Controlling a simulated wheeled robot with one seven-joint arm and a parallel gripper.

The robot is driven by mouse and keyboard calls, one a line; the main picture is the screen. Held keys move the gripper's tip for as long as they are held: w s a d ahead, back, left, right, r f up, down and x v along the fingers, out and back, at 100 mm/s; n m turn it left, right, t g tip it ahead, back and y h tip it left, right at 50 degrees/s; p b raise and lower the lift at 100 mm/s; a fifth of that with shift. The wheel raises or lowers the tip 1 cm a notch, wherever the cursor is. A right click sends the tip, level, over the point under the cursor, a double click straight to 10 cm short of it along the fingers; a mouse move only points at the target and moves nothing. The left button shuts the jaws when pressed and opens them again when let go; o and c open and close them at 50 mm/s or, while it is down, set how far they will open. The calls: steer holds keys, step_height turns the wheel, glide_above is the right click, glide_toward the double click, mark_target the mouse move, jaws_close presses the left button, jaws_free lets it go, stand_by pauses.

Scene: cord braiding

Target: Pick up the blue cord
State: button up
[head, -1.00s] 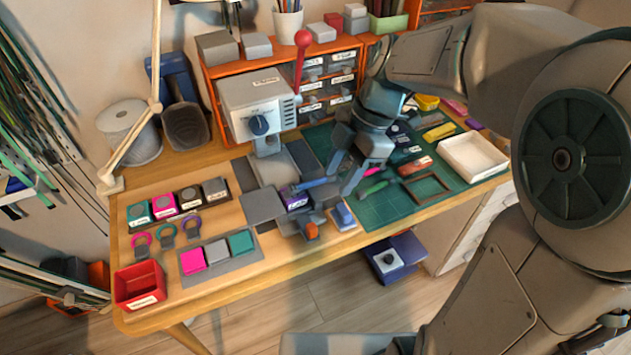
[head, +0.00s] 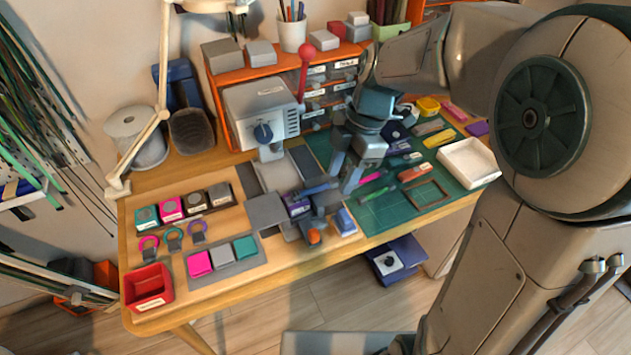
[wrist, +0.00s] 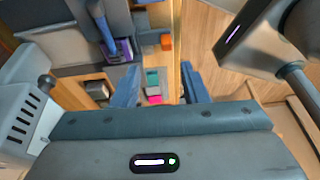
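I cannot make out a blue cord with certainty in either view. A blue bar-like piece (head: 318,188) lies across a purple block (head: 298,205) at the middle of the bench; it also shows at the upper left of the wrist view (wrist: 103,28). My gripper (head: 344,182) hangs over the bench just right of that piece, fingers pointing down. In the wrist view its two blue fingers (wrist: 160,85) stand apart, with nothing held between them. Pink and teal blocks show far beyond the gap.
A grey lever press (head: 262,110) with a red knob stands behind. A green mat (head: 385,208) with tools and a white tray (head: 468,162) lies at right. A red bin (head: 148,287), coloured rings and small blocks sit at left. An orange knob (head: 314,236) is near the front edge.

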steer(key=w+a+r+t+h+p, duration=0.1)
steer(key=w+a+r+p, duration=0.15)
steer(key=w+p, duration=0.65)
steer(key=p, duration=0.2)
glide_above(315, 187)
steer(key=d, duration=0.1)
steer(key=f, duration=0.5)
steer(key=w+f, duration=0.1)
steer(key=f, duration=0.2)
steer(key=shift+d+f, duration=0.15)
steer(key=shift+f, duration=0.1)
steer(key=f, duration=0.2)
steer(key=s+a+f, duration=0.1)
steer(key=f, duration=0.1)
steer(key=shift+p, duration=0.35)
steer(key=shift+f, duration=0.55)
jaws_close()
